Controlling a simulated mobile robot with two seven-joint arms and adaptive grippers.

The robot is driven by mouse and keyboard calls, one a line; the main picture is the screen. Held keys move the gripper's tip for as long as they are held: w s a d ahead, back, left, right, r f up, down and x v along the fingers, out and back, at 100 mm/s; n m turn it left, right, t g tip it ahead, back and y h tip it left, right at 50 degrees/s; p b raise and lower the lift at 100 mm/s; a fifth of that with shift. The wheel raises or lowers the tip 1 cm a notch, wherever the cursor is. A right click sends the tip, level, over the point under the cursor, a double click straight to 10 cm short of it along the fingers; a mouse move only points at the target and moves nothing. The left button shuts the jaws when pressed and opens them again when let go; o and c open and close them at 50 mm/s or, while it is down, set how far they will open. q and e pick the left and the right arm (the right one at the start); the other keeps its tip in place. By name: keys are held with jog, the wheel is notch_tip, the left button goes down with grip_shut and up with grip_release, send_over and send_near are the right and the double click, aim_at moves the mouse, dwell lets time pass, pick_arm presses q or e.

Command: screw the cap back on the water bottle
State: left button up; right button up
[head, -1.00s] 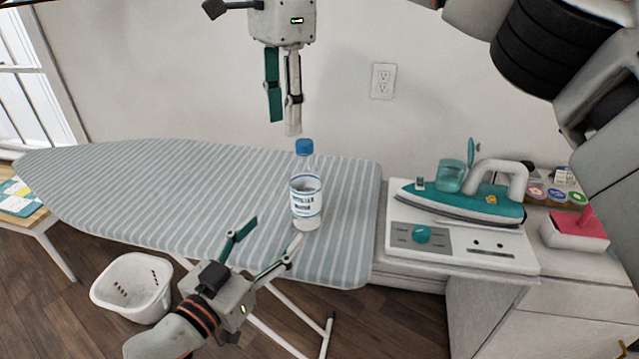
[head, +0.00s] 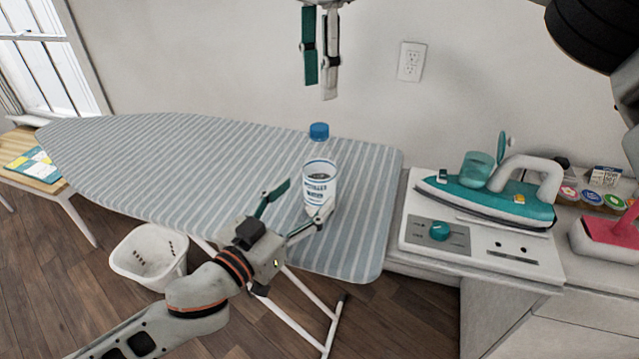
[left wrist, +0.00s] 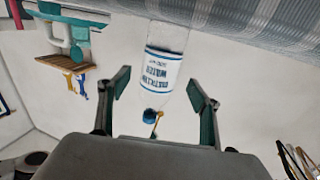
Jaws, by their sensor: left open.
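The clear water bottle (head: 319,185), with a white and blue label, stands upright on the striped ironing board. The blue cap (head: 319,131) is at the top of its neck; how tightly it sits I cannot tell. My left gripper (head: 306,197) is open in front of the bottle, its fingers pointing at it. In the left wrist view, the bottle (left wrist: 165,68) appears upside down between the open fingers, with the cap (left wrist: 151,115) below; contact is not clear. My right gripper (head: 319,90) points down above the cap, apart from it, with nothing visible between its fingers.
The ironing board (head: 220,160) is otherwise clear to the left. A teal iron (head: 490,195) rests on a white machine (head: 480,245) at the right. A white basket (head: 150,258) stands on the floor, and a wall outlet (head: 411,61) is behind.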

aim_at(311, 191)
pick_arm(q)
jog(key=shift+x, duration=2.75)
grip_shut()
pick_arm(e)
jog(key=m, duration=0.8)
jog(key=shift+m, duration=0.3)
jog(key=m, duration=0.9)
